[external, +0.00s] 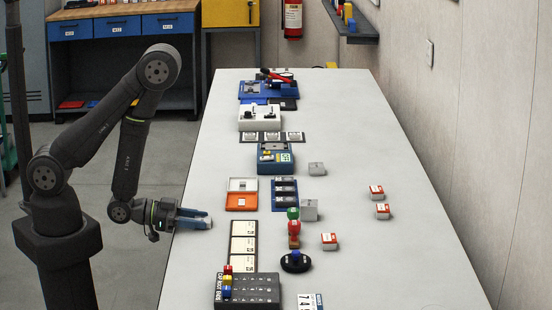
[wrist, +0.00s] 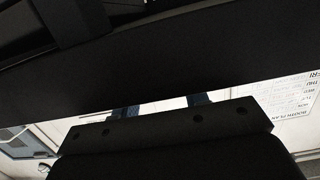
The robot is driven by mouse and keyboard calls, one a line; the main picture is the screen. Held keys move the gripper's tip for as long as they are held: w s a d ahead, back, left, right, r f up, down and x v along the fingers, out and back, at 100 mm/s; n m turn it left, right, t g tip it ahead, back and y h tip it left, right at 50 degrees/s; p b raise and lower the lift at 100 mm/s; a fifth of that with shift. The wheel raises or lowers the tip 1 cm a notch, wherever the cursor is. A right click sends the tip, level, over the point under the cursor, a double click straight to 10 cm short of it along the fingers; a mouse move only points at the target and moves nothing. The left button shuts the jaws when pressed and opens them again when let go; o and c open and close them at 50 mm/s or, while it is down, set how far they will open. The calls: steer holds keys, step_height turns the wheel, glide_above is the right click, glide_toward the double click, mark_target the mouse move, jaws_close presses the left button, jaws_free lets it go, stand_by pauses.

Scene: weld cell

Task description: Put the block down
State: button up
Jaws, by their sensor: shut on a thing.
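My gripper (external: 203,219) is low over the left edge of the table, pointing right, with its blue-grey fingers close together. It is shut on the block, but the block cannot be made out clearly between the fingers. In the wrist view the two fingers (wrist: 161,106) show only as short stubs beyond the dark gripper body. A large black shape crosses the upper part of that view and hides what lies beyond the fingers. Whether the held block touches the table cannot be told.
The long white table (external: 380,265) has free room on its right. Grey blocks (external: 309,210) and red-and-white boxes (external: 329,241) stand about its middle. An orange tray (external: 241,201), pale cards (external: 243,245) and a black organiser (external: 246,291) lie near my gripper.

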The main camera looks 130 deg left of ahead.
steer(key=o, duration=1)
steer(key=v, duration=0.4)
steer(key=shift+f, duration=0.1)
steer(key=shift+o, duration=0.4)
steer(key=shift+s+d, duration=0.35)
